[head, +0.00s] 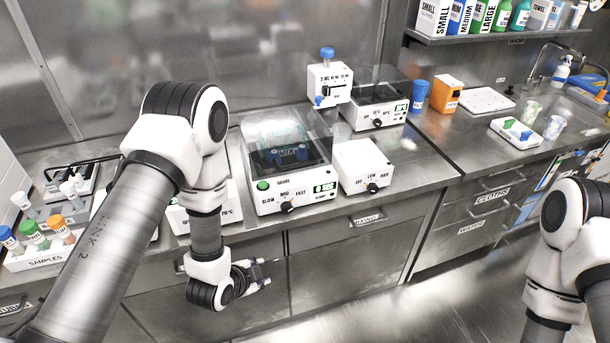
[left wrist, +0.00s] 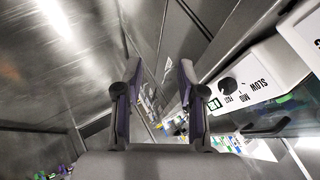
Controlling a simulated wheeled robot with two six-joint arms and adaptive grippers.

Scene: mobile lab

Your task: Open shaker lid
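The shaker (head: 290,196) is a white box on the steel bench, marked SHAKE, with a green button, a dark knob and a small green display.
A white box with a knob (head: 364,165) stands close to the shaker's right. A sample rack (head: 28,262) with colored caps is at the far left. A clear-covered device (head: 376,106) is behind. The floor before the drawers is free.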

